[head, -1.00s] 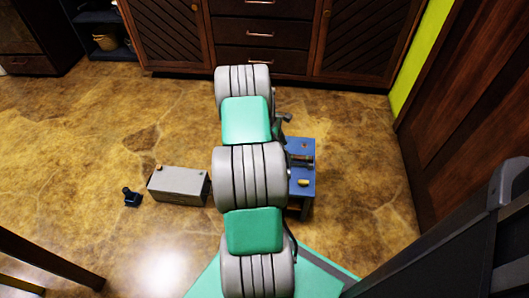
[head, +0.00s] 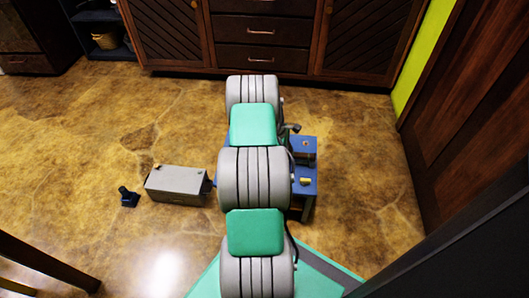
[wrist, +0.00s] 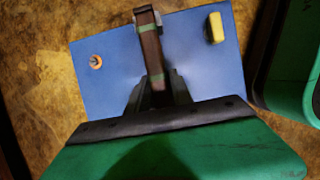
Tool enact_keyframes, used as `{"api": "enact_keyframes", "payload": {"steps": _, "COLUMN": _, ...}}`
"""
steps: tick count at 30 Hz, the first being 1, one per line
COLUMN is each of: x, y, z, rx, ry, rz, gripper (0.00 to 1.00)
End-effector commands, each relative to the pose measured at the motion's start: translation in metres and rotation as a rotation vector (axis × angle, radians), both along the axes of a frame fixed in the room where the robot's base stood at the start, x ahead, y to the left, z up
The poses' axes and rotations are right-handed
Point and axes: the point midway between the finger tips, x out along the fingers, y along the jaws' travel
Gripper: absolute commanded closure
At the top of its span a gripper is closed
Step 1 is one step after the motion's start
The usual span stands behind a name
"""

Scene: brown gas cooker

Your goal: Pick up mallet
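The mallet looks to be the brown bar (wrist: 151,55) with grey-green bands in the wrist view. It lies across the blue tabletop, with its near end between my fingers. My gripper (wrist: 159,78) shows at the bottom of that view; its dark fingers are apart, one on each side of the bar. I cannot tell whether they touch it. The small blue table (head: 308,172) stands on the floor right of my arm in the head view. My arm hides its left part, my gripper and the mallet there.
An orange ring (wrist: 96,62) and a yellow block (wrist: 215,28) lie on the tabletop either side of the mallet. A grey box (head: 177,184) and a small dark blue object (head: 129,197) are on the floor to the left. Cabinets (head: 262,40) line the back.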

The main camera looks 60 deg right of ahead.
Motion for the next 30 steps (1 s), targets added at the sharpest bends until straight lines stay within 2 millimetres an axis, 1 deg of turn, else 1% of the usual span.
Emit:
{"api": "enact_keyframes", "payload": {"steps": 1, "x": 0.0001, "y": 0.0001, "z": 0.0001, "rx": 0.000, "ry": 0.000, "rz": 0.000, "gripper": 0.78}}
{"api": "enact_keyframes", "payload": {"steps": 9, "x": 0.0004, "y": 0.0002, "z": 0.0001, "rx": 0.000, "ry": 0.000, "rz": 0.000, "gripper": 1.00}}
{"api": "enact_keyframes", "payload": {"steps": 30, "x": 0.0008, "y": 0.0001, "z": 0.0002, "rx": 0.000, "ry": -0.001, "rz": 0.001, "gripper": 1.00}}
